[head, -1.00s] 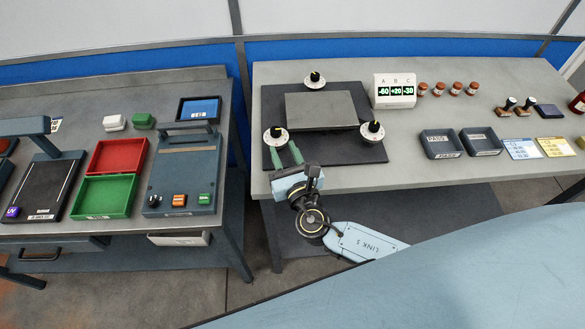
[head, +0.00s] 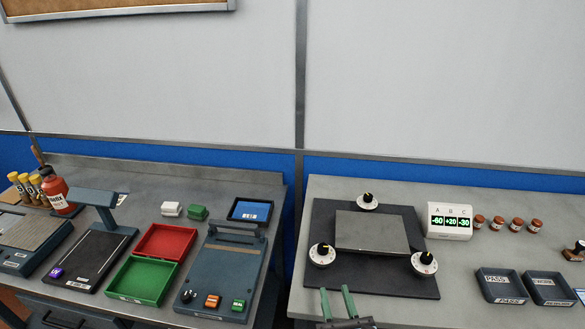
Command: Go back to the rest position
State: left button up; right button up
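My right gripper (head: 335,291) shows at the bottom edge of the head view, with two green fingers standing apart and nothing between them. It is in front of the dark mat (head: 388,287) of the levelling plate (head: 371,232), below the left dial knob (head: 322,254) and apart from it in the picture. Most of the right arm is cut off by the frame. My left gripper is not in view.
On the right bench are a display reading -60, +20, -30 (head: 450,221), several brown-red jars (head: 497,224) and dark trays (head: 501,286). The left bench holds a red and green case (head: 166,241), a blue-grey device (head: 225,276) and a red bottle (head: 58,190). A gap separates the benches.

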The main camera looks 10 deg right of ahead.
jog(key=shift+d+r+m+h, duration=0.1)
jog(key=shift+d+m+h, duration=0.25)
jog(key=shift+m, duration=0.35)
jog(key=s+d+f+m+g+h, duration=0.2)
jog(key=s+d+m+g+h, duration=0.45)
jog(key=m, duration=1.45)
jog(key=s+m+g+y, duration=0.8)
jog(key=s+m, duration=0.4)
jog(key=s, duration=0.1)
notch_tip(320, 180, down, 24)
jog(key=g+b, duration=0.1)
jog(key=b, duration=0.1)
jog(key=s+d+f+n+g+b, duration=0.1)
jog(key=s+d+f, duration=0.2)
jog(key=s+f, duration=1.4)
jog(key=shift+s+f, duration=0.3)
jog(key=shift+f, duration=0.15)
jog(key=shift+s+g, duration=0.1)
jog(key=shift+g, duration=0.15)
